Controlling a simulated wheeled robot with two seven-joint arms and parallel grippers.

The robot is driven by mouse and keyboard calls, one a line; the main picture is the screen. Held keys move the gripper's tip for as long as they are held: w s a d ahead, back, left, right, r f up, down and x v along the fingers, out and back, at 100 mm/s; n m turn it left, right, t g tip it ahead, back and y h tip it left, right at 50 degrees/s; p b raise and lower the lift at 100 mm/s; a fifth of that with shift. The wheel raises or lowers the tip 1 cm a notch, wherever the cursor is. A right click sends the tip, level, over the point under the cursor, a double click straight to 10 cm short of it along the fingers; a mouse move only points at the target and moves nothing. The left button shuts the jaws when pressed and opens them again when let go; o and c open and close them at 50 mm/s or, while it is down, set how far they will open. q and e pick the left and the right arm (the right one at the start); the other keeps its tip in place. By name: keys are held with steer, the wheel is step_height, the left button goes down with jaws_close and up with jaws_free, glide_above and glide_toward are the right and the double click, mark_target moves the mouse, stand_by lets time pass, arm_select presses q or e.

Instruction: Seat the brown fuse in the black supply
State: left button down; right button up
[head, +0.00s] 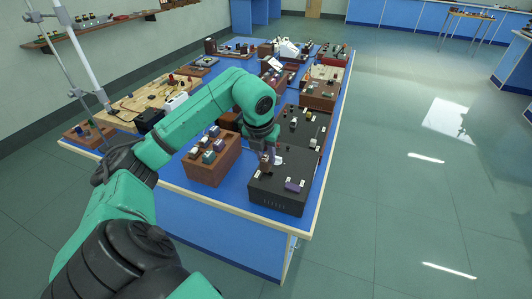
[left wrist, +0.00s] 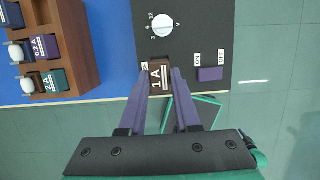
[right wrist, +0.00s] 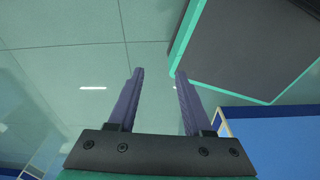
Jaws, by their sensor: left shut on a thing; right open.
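The black supply (head: 282,184) stands at the near right corner of the blue bench. In the left wrist view its dark top (left wrist: 200,15) carries a white voltage dial and a purple ON/OFF switch. My left gripper (left wrist: 160,73) is shut on the brown fuse (left wrist: 158,76), marked 1 A, at the supply's top near its edge. The fuse's lower end is hidden, so I cannot tell how deep it sits. In the head view the left gripper (head: 267,158) is over the supply's far left part. My right gripper (right wrist: 155,75) is open and empty, with floor behind it.
A brown wooden rack (head: 212,160) with several coloured fuses stands just left of the supply. More brown and dark instrument boxes (head: 303,128) stand behind it. Open floor (head: 400,200) lies to the right of the bench.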

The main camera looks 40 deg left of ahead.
mark_target(265, 168)
arm_select(q)
steer(key=shift+d+f, duration=0.15)
steer(key=shift+f, duration=0.4)
steer(key=shift+f+b, duration=0.3)
steer(key=shift+b, duration=0.2)
steer(key=shift+a+f+b, duration=0.25)
steer(key=shift+f+b, duration=0.3)
steer(key=shift+f, duration=0.15)
steer(key=shift+d+f+b, duration=0.1)
steer(key=shift+f+b, duration=0.7)
steer(key=shift+f, duration=0.15)
steer(key=c, duration=0.5)
jaws_free()
steer(key=shift+c, duration=0.2)
arm_select(e)
steer(key=f, duration=0.4)
steer(key=shift+s+d, duration=0.15)
steer(key=shift+d, duration=0.2)
